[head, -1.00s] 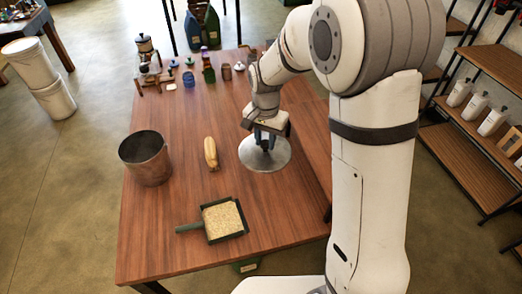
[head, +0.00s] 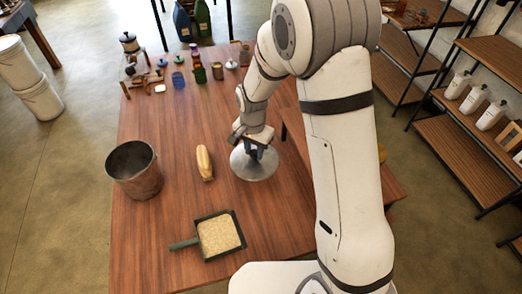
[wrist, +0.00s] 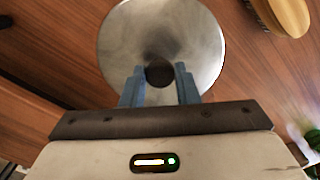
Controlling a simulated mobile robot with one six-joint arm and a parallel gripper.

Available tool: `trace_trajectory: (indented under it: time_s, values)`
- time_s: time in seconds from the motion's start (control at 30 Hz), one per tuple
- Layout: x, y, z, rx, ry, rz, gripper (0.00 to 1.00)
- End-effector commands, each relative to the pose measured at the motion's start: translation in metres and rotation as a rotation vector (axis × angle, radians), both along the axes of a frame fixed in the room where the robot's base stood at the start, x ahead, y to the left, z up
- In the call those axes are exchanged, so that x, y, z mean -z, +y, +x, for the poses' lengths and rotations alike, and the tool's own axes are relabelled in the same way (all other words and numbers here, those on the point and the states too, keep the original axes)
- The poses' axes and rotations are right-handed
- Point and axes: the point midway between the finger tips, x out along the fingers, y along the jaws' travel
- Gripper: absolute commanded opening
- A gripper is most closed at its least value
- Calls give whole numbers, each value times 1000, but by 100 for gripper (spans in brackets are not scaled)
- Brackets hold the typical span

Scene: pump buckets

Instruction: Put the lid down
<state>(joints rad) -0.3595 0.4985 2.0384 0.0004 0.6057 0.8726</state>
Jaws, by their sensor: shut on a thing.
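The lid (head: 254,166) is a round grey metal disc with a dark knob, right of the middle of the wooden table in the head view. It also fills the top of the wrist view (wrist: 190,45), with its dark knob (wrist: 159,73) between my fingers. My gripper (head: 256,148) is above the lid and shut on its knob; the blue fingers show in the wrist view (wrist: 159,85). The lid looks level and at or close to the tabletop; I cannot tell if it touches. An open metal bucket (head: 135,172) stands at the left.
The wooden table (head: 150,225) has clear space at its front left. A brush (head: 204,163) lies between bucket and lid. A dustpan (head: 218,235) of grains lies in front. Jars and bottles (head: 198,72) stand at the back. Shelves (head: 455,130) are at the right.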

Motion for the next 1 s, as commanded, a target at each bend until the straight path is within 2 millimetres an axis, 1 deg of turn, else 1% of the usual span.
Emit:
trace_trajectory:
  time_s: [0.03,0.1,0.37,0.73,0.87,0.9,1.0]
  values:
    - [5,1,-1,-2,1,0,0]
    - [9,1,-1,-3,0,0,0]
    - [10,2,-1,-5,-1,0,0]
    - [22,2,-1,-6,-1,0,0]
    - [21,3,-1,-6,-1,0,0]
    - [21,3,-1,-6,-1,0,31]
    - [21,3,-1,-6,-1,0,39]
